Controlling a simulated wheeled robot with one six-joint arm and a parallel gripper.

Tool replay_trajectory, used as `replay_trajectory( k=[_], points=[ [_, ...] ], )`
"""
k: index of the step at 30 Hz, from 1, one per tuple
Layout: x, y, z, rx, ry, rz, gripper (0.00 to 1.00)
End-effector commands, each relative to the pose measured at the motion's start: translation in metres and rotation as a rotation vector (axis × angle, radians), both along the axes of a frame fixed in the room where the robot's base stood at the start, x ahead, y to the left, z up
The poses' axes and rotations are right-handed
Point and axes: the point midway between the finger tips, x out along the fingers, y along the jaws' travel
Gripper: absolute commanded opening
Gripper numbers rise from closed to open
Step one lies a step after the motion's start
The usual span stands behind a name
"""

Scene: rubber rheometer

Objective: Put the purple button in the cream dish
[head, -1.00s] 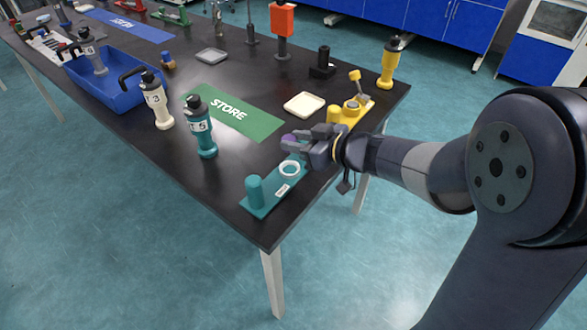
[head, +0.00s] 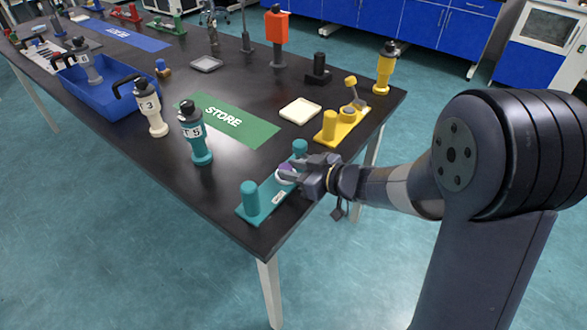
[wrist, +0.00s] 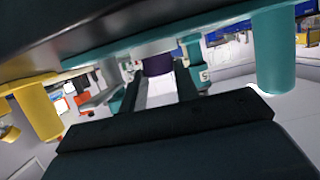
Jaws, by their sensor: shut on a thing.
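The purple button (head: 285,168) is between the fingertips of my gripper (head: 287,171), which is shut on it. In the head view they are at the white ring of the teal fixture (head: 256,203), between its two teal posts. I cannot tell whether the button touches the ring. In the wrist view the purple button (wrist: 157,65) shows dark between the two fingers. The cream dish (head: 300,110), a shallow square, lies on the black table beyond my gripper, right of the green STORE mat. It looks empty.
A yellow fixture (head: 330,126) with posts stands between the dish and the table's right edge. A teal bottle (head: 195,138) and a cream bottle (head: 150,112) stand left. The green STORE mat (head: 240,128) is bare. A blue bin (head: 95,92) holds a grey bottle.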

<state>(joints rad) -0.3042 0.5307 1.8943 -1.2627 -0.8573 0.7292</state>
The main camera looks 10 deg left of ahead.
Motion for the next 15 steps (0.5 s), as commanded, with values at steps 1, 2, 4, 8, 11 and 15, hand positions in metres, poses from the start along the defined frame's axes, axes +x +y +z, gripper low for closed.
replay_trajectory(
  k=[1,2,4,8,11,15],
  points=[
    [0.0,0.0,-0.0021,0.0,0.001,0.0,0.08],
    [0.0,0.0,-0.0033,0.0,0.001,0.0,0.08],
    [-0.0001,0.0,-0.0055,-0.001,0.0,0.0,0.08],
    [0.0,0.0,-0.004,0.0,0.0,0.0,0.4],
    [0.0,0.0,-0.0039,0.0,0.0,0.0,0.48],
    [0.0,0.0,-0.0038,0.0,0.0,0.0,0.51]
  ],
)
